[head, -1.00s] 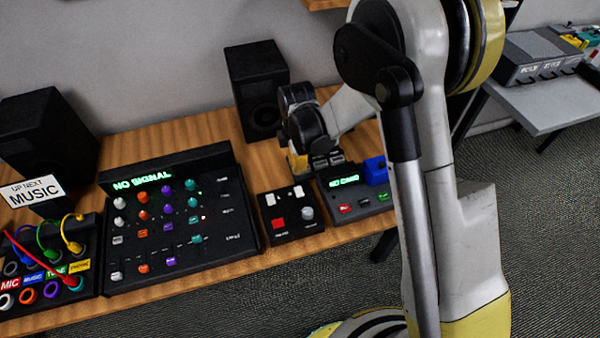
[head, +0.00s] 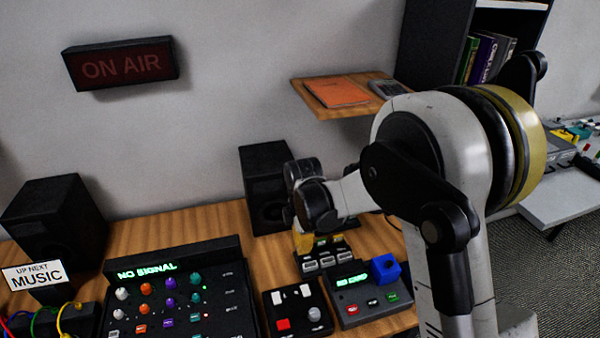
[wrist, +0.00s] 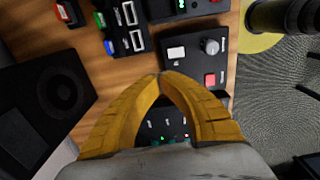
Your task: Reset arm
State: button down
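My gripper (wrist: 160,76) has two yellow fingers whose tips meet in the wrist view, with nothing visible between the tips. In the head view only a bit of yellow gripper (head: 304,242) shows below my dark wrist joint, above the desk. My arm reaches in from the right, bent. A small black box (wrist: 178,70) with a white button, grey knob and red button lies just beyond the fingertips in the wrist view. The mixer with lit indicators (wrist: 160,118) shows through the gap between the fingers.
The mixer console (head: 222,318) reads NO SIGNAL. A device with a blue block (head: 365,299) stands right of the button box (head: 297,312). Black speakers (head: 55,215) (head: 262,170) stand at the back. A wall shelf (head: 330,107) hangs above, and an ON AIR sign (head: 120,66) is on the wall.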

jog(key=s+d+r+m+t+b, duration=0.25)
jog(key=s+d+r+m, duration=0.45)
jog(key=d+r+m, duration=0.5)
jog(key=s+d+r+m+t, duration=0.2)
jog(key=s+d+m, duration=0.1)
jog(key=s, duration=0.3)
jog(key=s+d+r+m+t+b, duration=0.1)
jog(key=s+d+m+t, duration=0.1)
jog(key=s+m, duration=0.4)
jog(key=shift+s+d+r, duration=0.35)
jog(key=shift+s+d, duration=0.1)
jog(key=shift+s, duration=0.2)
